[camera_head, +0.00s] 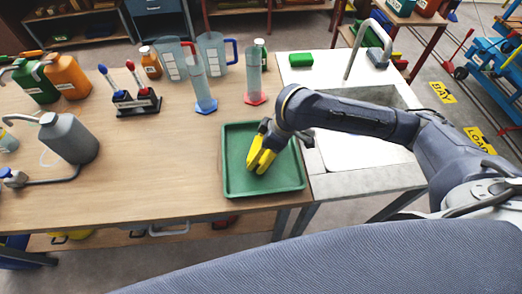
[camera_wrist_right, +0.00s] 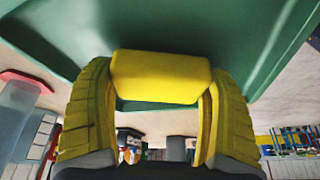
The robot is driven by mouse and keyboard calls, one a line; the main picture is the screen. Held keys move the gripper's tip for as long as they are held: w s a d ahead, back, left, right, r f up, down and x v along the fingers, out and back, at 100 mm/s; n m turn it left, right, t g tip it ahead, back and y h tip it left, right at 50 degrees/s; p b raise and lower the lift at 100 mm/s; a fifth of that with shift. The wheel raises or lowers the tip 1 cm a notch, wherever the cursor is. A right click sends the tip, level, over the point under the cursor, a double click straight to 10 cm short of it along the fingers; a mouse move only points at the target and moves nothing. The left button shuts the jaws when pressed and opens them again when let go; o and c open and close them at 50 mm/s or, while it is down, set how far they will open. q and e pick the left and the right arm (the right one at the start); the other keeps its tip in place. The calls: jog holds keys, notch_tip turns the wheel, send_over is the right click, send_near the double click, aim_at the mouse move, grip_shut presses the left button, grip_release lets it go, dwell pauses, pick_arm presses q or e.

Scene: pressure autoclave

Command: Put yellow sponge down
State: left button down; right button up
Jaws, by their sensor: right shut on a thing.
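The yellow sponge (camera_wrist_right: 160,77) is held between the yellow fingers of my right gripper (camera_wrist_right: 158,110) in the right wrist view. In the head view my right gripper (camera_head: 261,162) points down over the green tray (camera_head: 233,186), inside its rim. There the sponge is hard to tell apart from the yellow fingers. The tray's green surface (camera_wrist_right: 225,25) lies behind the sponge in the wrist view. I cannot tell whether the sponge touches the tray floor. My left gripper is not in view.
A sink (camera_head: 355,150) adjoins the tray on the right, with a green sponge (camera_head: 300,60) behind it. Measuring cylinders (camera_head: 203,92) and jugs (camera_head: 212,55) stand behind the tray. A grey wash bottle (camera_head: 68,138) stands at left. The wooden bench (camera_head: 150,170) left of the tray is clear.

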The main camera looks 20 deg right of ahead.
jog(key=shift+f, duration=0.3)
jog(key=o, duration=0.9)
jog(key=shift+r, duration=0.1)
jog(key=v, duration=1.2)
jog(key=shift+w, duration=0.1)
